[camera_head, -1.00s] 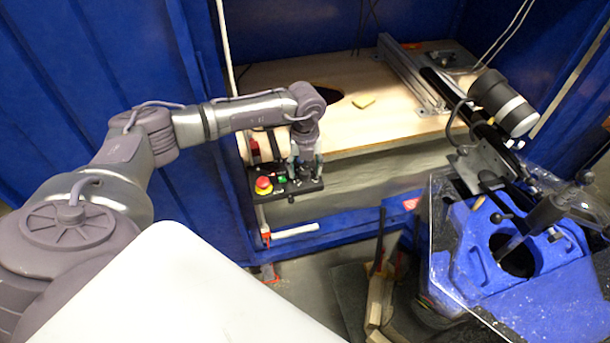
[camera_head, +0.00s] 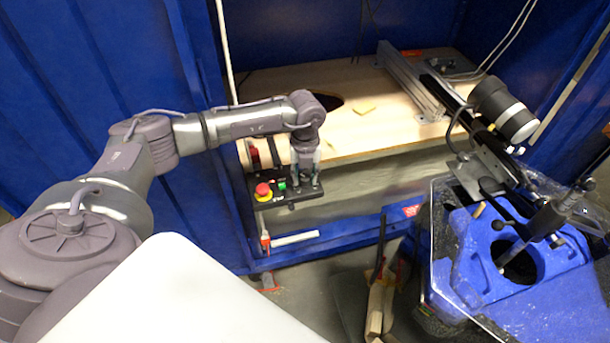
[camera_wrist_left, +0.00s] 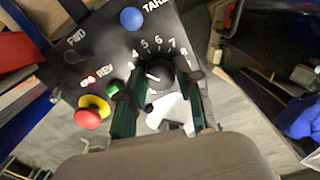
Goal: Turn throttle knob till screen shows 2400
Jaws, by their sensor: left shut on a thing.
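The black control panel (camera_head: 270,203) is mounted at the front left edge of the wooden bench top. In the left wrist view, the round black throttle knob (camera_wrist_left: 158,76) has a white pointer line and a printed scale around it. My left gripper (camera_head: 306,178) comes down from above onto the panel. In the left wrist view its fingers (camera_wrist_left: 161,84) stand on both sides of the knob and are shut on it. I cannot make out a screen or any reading in these views. My right gripper is not in view.
Beside the knob are a red and yellow stop button (camera_wrist_left: 92,112), a green button (camera_wrist_left: 113,88) and a blue TARE button (camera_wrist_left: 131,18). Blue walls enclose the bench top (camera_head: 375,125). A rail with a dark cylinder (camera_head: 502,108) and a blue clamp fixture (camera_head: 465,250) stand at right.

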